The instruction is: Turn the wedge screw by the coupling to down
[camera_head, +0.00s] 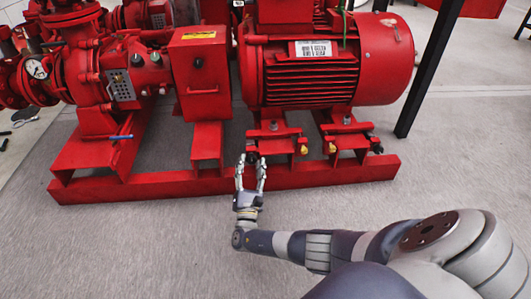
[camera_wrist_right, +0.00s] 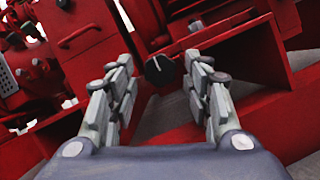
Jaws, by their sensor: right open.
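The wedge screw by the coupling shows as a round black knob (camera_wrist_right: 159,70) with a pale mark on its face, in the right wrist view. In the head view it is a small dark spot (camera_head: 252,157) at the left end of the motor's foot, partly hidden by my fingers. My right gripper (camera_head: 251,167) is open, its fingers pointing at the foot. In the wrist view the knob lies between and just beyond the fingertips (camera_wrist_right: 158,62); I cannot tell whether they touch it. The way the mark points is too small to read surely. My left gripper is not in view.
The red motor (camera_head: 325,70) stands above the foot, with a red control box (camera_head: 200,75) to its left. A yellow-tipped screw (camera_head: 303,149) sits to the right of my fingers. The red base rail (camera_head: 150,187) runs along the front. The grey floor (camera_head: 130,250) before it is clear.

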